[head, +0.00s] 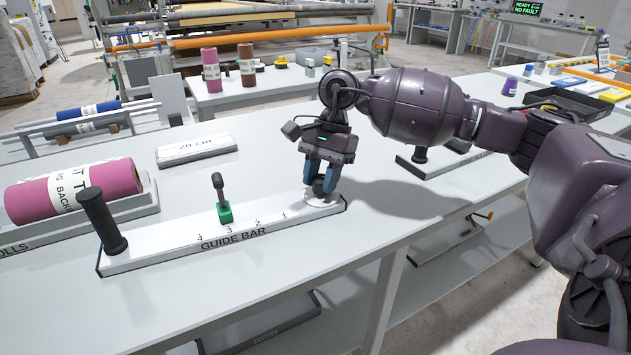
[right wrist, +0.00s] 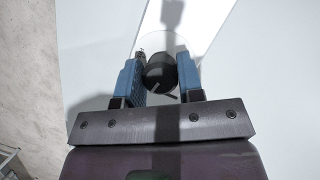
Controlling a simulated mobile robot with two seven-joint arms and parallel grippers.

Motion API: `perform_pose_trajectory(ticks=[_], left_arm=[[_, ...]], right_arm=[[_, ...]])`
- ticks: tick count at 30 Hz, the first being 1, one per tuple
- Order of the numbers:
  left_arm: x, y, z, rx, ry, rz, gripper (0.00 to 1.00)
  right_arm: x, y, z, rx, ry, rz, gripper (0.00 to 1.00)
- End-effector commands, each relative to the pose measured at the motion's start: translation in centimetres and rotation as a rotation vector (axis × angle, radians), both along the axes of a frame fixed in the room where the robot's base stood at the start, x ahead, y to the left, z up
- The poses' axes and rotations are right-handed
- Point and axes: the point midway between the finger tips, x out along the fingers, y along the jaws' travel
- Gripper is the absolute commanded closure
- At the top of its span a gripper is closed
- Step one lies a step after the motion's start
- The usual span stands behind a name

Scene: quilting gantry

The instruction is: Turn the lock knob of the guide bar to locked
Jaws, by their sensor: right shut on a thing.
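The guide bar (head: 150,255) is a long white board on the table, with the printed numbers 1 to 4. The dark lock knob (head: 319,186) stands on a pale round plate at its right end. My right gripper (head: 320,182) points down with its blue fingers on both sides of the knob, shut on it. In the right wrist view the black knob (right wrist: 162,72) sits between the two fingers (right wrist: 160,80). The fingers hide part of the knob, and I cannot read any lock marking. My left gripper is not in view.
A green-based lever (head: 223,200) stands mid-bar, and a tall black handle (head: 100,222) stands at its left end. A pink roll (head: 75,192) lies at the left in a tray. A white 20 cm block (head: 195,149) lies behind the bar. The table's front edge is close.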

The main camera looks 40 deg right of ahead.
Motion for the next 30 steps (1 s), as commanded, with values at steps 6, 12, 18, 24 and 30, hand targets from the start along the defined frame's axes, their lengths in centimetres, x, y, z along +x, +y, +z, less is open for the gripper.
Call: perform_pose_trajectory(ticks=[6, 12, 18, 24, 30], left_arm=[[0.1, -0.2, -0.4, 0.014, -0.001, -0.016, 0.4], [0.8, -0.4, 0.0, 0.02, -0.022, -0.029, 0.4], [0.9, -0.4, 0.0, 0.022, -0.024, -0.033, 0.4], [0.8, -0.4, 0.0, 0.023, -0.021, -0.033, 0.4], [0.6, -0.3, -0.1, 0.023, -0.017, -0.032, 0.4]], right_arm=[[0.1, 0.0, -0.4, -0.001, 0.005, 0.127, 0.89], [0.0, 0.0, -0.2, -0.001, 0.003, 0.194, 0.89], [0.0, 0.0, -0.1, -0.001, 0.0, 0.221, 0.89], [0.0, 0.0, 0.0, -0.001, 0.0, 0.224, 0.89], [0.0, 0.0, 0.0, -0.001, 0.0, 0.224, 0.62]])
